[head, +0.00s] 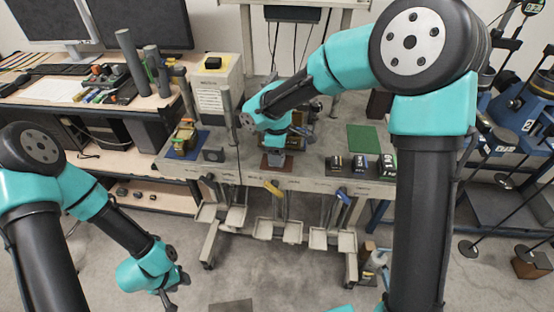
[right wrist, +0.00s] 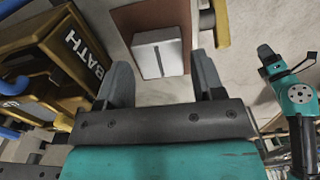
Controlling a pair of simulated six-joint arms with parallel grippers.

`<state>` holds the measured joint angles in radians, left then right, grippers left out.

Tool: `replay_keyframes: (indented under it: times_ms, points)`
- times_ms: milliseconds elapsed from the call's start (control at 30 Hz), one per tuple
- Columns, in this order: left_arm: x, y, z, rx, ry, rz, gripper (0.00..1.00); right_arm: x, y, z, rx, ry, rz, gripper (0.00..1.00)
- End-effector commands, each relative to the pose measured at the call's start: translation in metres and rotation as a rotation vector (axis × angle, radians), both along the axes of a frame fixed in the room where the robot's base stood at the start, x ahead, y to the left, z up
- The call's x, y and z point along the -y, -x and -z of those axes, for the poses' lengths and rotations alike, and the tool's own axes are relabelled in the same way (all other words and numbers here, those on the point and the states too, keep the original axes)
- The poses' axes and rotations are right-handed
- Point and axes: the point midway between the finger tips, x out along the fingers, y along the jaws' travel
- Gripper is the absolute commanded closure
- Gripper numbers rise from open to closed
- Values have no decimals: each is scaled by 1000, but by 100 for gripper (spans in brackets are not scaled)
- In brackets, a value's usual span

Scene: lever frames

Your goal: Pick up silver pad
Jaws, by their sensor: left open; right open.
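The silver pad (right wrist: 158,52) is a pale grey block on a reddish-brown mat (right wrist: 139,21) in the right wrist view. My right gripper (right wrist: 161,62) is open, its two fingers pointing at the mat on either side of the pad's near end. I cannot tell whether they touch the pad. In the head view my right gripper (head: 275,152) is over the brown mat (head: 266,163) on the bench; the pad cannot be made out there. My left gripper (head: 171,298) is open and empty, low over the floor at the left, away from the bench.
A gold-brown device marked "BATH" (right wrist: 88,50) stands close to the left of my right gripper. On the bench are a blue mat (head: 178,153), a green mat (head: 362,138) and several dark blocks (head: 360,163). Handles and trays (head: 291,232) stick out along the bench front.

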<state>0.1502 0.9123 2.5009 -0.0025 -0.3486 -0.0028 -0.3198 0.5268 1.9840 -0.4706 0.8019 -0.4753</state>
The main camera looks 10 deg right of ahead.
Motion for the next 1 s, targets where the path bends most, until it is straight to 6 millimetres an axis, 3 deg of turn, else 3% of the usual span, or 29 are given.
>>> replay_keyframes:
  times_ms: [167, 633, 1000]
  points:
    - [0, 0, 0, 0, 0, 0, 57, 0, 0, 15, -1, 0, 2, 38]
    - [0, 0, 0, 0, 0, 0, 57, 0, 0, 15, 0, 0, 1, 39]
    - [0, 0, 0, 0, 0, 0, 57, 0, 0, 15, 0, 0, 1, 75]
